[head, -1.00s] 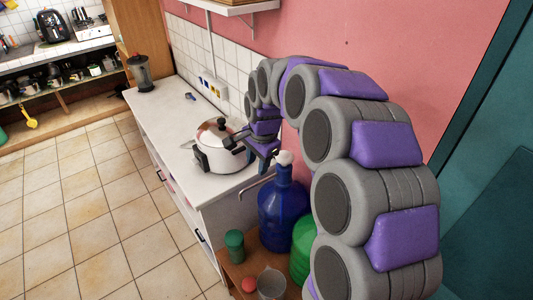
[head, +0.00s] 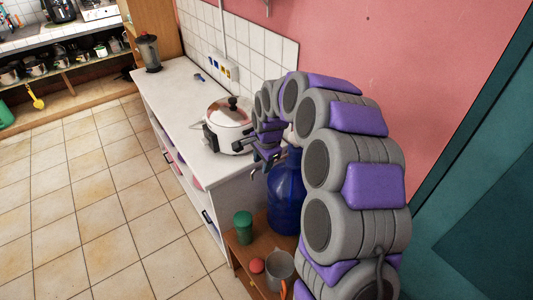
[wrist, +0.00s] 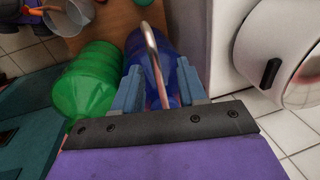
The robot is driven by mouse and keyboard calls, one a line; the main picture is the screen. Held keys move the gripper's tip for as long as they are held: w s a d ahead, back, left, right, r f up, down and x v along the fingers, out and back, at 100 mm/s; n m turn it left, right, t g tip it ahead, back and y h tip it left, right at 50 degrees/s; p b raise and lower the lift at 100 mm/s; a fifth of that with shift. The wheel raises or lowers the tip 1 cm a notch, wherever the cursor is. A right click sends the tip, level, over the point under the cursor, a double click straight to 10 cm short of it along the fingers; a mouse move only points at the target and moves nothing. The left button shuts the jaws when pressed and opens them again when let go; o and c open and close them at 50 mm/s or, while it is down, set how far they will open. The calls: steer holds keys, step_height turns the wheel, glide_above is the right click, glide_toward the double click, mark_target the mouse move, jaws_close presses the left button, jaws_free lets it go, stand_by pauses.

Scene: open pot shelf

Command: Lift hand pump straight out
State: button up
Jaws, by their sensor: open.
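The hand pump shows in the wrist view as a curved metal spout (wrist: 152,55) running between my two fingers. Its pinkish lower part is partly hidden behind the gripper's edge. The blue bottle (head: 287,203) stands upright below; it also shows in the wrist view (wrist: 172,48) behind the spout. My gripper (wrist: 160,88) is open, with one blue finger on each side of the spout. I cannot tell whether a finger touches it. In the head view my gripper (head: 266,165) is by the bottle's top, and my arm hides the pump there.
A white pot with a dark-knobbed lid (head: 229,128) stands close by on the white counter (head: 180,95). A green bottle (wrist: 85,85) is beside the blue one. A green jar (head: 243,228), red ball (head: 257,266) and grey cup (head: 280,266) sit on the wooden shelf.

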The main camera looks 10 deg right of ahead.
steer(key=f, duration=0.3)
steer(key=shift+w+d+f+b, duration=0.2)
steer(key=shift+w+f+b, duration=0.15)
steer(key=shift+w+f, duration=0.05)
steer(key=shift+d+f, duration=0.4)
steer(key=shift+f, duration=0.1)
steer(key=shift+a, duration=0.5)
steer(key=shift+c, duration=0.2)
steer(key=shift+a, duration=0.15)
steer(key=shift+c, duration=0.7)
steer(key=shift+d, duration=0.35)
jaws_close()
steer(key=shift+o, duration=1.3)
jaws_free()
steer(key=shift+a, duration=0.1)
steer(key=shift+r, duration=0.1)
steer(key=s+d+r+p, duration=0.1)
steer(key=s+r+p, duration=0.2)
steer(key=r, duration=1.3)
steer(key=shift+d+r, duration=0.15)
steer(key=shift+r, duration=0.2)
